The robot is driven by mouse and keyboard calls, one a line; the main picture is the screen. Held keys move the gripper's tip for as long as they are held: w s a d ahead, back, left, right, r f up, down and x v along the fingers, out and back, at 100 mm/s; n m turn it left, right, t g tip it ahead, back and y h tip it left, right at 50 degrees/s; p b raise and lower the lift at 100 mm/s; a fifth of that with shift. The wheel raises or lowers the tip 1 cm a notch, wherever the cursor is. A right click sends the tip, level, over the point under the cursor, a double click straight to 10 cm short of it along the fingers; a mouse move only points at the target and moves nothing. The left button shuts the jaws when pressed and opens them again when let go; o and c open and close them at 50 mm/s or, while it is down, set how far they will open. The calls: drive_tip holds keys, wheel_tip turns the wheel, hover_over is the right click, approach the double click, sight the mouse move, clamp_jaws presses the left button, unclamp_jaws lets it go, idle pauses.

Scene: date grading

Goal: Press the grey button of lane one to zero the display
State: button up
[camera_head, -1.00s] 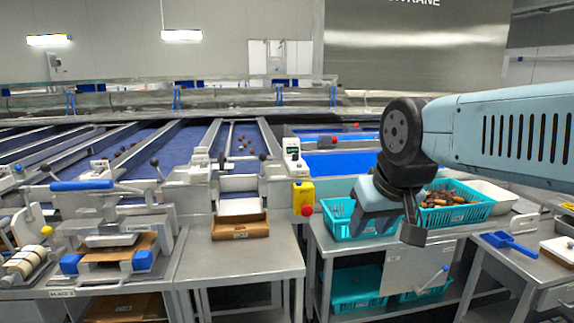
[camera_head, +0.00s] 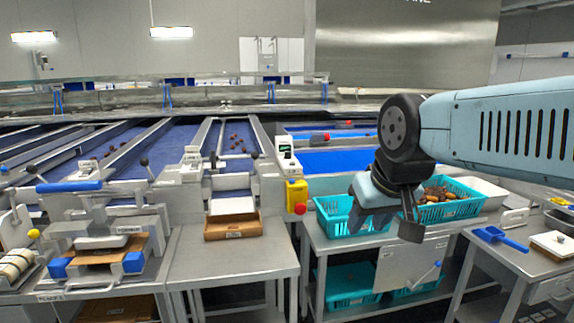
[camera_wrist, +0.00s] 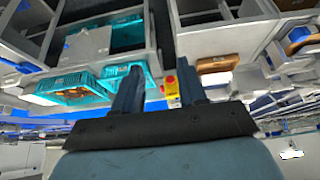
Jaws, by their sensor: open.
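A control box with a small green display (camera_head: 286,158) stands at the right end of the lanes, above a yellow box with a red button (camera_head: 297,195). A grey button is too small to make out. Similar small boxes stand at other lanes, one at the middle lane (camera_head: 191,155) and one further left (camera_head: 88,168). I cannot read which is lane one. My gripper (camera_head: 387,222) is open and empty, pointing down in front of the teal crates, right of the display box. In the wrist view its fingers (camera_wrist: 159,85) are apart, with the yellow box (camera_wrist: 171,90) showing between them.
A teal crate (camera_head: 325,221) and a second one with dates (camera_head: 476,208) stand behind my gripper. A cardboard tray (camera_head: 233,233) lies on the middle steel table (camera_head: 230,260). A blue scoop (camera_head: 497,238) lies at the right. A press-like stand with a blue handle (camera_head: 70,186) is at the left.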

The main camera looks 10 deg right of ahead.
clamp_jaws()
idle(1.5)
